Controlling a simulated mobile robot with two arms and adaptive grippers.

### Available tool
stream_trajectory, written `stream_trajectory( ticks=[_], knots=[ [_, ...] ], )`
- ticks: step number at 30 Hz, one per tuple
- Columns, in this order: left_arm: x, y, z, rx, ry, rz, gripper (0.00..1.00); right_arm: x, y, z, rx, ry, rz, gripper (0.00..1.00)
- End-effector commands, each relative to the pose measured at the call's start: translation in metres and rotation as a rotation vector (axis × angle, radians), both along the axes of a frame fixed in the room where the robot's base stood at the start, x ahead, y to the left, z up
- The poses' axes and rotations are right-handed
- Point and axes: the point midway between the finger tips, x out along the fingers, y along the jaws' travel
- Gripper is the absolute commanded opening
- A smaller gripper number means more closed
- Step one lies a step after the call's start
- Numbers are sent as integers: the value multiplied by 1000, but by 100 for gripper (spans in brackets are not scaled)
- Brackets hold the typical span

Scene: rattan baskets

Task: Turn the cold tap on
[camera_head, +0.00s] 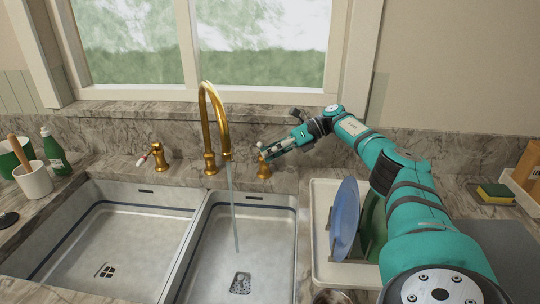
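A gold gooseneck faucet (211,120) stands behind the double sink. A thin stream of water (233,205) runs from its spout into the right basin. The right tap (264,172), gold, stands right of the faucet. The left tap (159,158), also gold, has a handle with a red mark. My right gripper (268,152) reaches in from the right, its fingertips at the top of the right tap. The fingers partly hide that tap's handle, and I cannot tell whether they touch it or how far they are closed. My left gripper is out of view.
A white dish rack (320,233) with a blue plate (346,215) stands under my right arm. A green bottle (55,152) and white cup (34,181) stand at the left. A sponge (495,193) lies at the right. The window sill (140,110) is behind the faucet.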

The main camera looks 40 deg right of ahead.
Motion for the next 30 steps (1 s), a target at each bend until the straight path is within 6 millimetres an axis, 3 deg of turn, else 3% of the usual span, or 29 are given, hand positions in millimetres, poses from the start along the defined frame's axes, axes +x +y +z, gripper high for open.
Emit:
stream_trajectory(
  ticks=[10,19,30],
  knots=[
    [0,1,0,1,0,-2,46,-1,-3,3,0,-3,-2,0],
    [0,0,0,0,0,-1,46,-24,-40,23,3,-4,-5,0],
    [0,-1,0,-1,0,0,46,-34,-56,30,-1,-3,-2,0]
  ],
)
